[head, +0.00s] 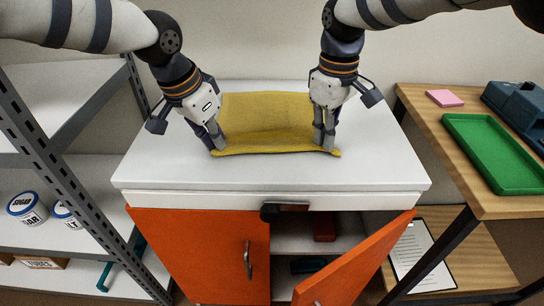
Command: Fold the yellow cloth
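The yellow cloth (266,116) lies spread on the white top of the cabinet. Its near edge is slightly raised and creased between my two grippers. My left gripper (214,144) points down at the near left corner, its fingers close together and shut on the cloth there. My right gripper (325,144) points down at the near right corner, also with its fingers close together on the cloth. A little cloth shows on the near side of both sets of fingertips. The fingers hide small parts of the corners.
The white cabinet top (160,165) is clear around the cloth. Below it, an orange door (355,265) stands open. A wooden table (450,135) at the right holds a green tray (497,186), a pink pad (444,98) and a blue-grey case (515,105). A metal shelf (65,175) stands at the left.

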